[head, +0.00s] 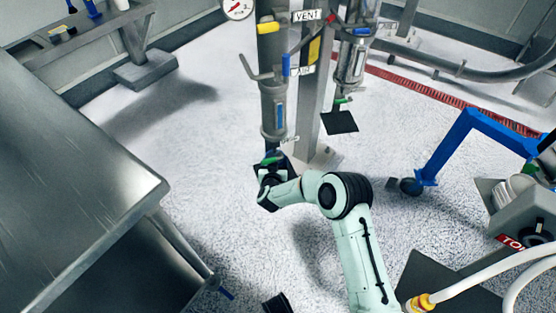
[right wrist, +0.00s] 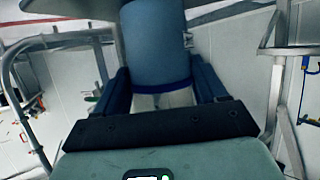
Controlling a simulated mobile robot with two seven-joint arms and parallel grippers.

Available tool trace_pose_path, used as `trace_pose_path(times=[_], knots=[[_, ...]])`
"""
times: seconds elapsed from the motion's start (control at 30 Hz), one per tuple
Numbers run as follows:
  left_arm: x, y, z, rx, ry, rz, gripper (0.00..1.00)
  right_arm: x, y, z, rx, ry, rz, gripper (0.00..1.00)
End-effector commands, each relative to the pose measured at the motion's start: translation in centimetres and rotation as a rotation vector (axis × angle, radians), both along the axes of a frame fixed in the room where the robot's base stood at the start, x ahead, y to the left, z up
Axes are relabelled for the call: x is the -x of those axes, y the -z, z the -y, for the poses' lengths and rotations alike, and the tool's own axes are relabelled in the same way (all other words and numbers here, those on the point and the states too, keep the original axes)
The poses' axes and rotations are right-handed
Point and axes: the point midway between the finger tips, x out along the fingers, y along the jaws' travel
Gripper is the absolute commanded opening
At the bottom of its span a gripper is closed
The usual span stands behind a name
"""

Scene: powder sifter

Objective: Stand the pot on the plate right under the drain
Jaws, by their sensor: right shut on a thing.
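My right gripper (head: 271,174) is at the lower end of the left grey column (head: 272,95), which has a green and blue fitting at its foot. In the right wrist view the two blue fingers of the gripper (right wrist: 162,84) close on a blue-grey round body (right wrist: 154,40) with a darker blue rim, which looks like the pot. The arm and wrist hide the pot in the head view. A dark square plate (head: 340,122) is under the right drain pipe (head: 352,70). Dark edges around my gripper may be another plate; I cannot tell. My left gripper is not in view.
A steel table (head: 80,190) fills the left side. A grey post (head: 308,90) stands between the columns. A blue bent frame (head: 460,140) and pale hoses (head: 480,278) are at the right. The speckled floor left of the column is clear.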

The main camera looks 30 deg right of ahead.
Motion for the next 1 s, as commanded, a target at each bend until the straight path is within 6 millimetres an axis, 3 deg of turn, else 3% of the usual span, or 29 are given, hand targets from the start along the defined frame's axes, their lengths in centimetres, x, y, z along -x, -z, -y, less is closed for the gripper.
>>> trace_pose_path(times=[0.4,0.43,0.5,1.0], knots=[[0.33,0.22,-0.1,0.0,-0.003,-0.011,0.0,-0.03,0.32,-0.16,0.0,0.0,0.0,0.0],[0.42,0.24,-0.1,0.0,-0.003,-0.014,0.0,-0.03,0.36,-0.16,0.0,-0.001,0.0,0.75],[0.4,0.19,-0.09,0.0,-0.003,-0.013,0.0,-0.02,0.31,-0.15,0.0,0.0,0.0,0.97],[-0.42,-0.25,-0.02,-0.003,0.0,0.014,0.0,0.04,-0.31,0.08,0.0,0.0,0.0,0.97]])
